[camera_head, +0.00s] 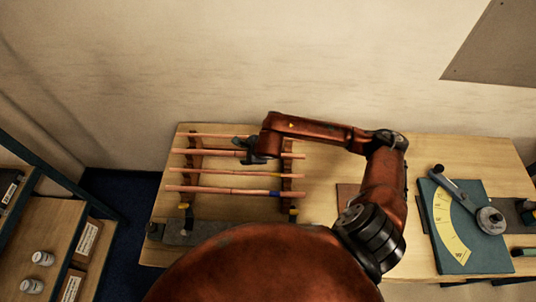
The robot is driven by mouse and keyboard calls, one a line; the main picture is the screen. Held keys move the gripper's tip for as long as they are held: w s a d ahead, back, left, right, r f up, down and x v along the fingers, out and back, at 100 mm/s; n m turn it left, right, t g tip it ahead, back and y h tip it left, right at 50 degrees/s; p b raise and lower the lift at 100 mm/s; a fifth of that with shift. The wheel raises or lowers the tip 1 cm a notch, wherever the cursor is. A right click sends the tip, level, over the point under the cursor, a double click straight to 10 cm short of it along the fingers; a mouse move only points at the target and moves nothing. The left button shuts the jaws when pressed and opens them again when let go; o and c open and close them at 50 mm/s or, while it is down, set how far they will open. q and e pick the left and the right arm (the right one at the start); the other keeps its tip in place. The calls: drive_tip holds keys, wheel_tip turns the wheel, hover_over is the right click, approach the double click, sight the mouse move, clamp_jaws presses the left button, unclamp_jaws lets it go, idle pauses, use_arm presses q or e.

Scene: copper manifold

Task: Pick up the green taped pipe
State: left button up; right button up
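Several copper pipes lie across a wooden rack (195,158) on the table. One pipe in front has a blue tape band (274,193), and the pipe behind it (212,171) has a yellow band. Behind these lie a third pipe (205,152) and the rearmost pipe (212,135). I cannot make out green tape; my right gripper covers part of the two rear pipes. My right gripper (247,149) reaches in from the right and is over these rear pipes. It is too small and dark to tell whether its fingers are open or hold a pipe. My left gripper is not in view.
The wooden table (425,150) stands against the wall. A green board with a yellow angle scale (447,228) and a lever lies at the right. A shelf with white jars (43,258) and boxes is at the left. My own red arm parts block the front middle.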

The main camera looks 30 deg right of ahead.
clamp_jaws()
idle(0.8)
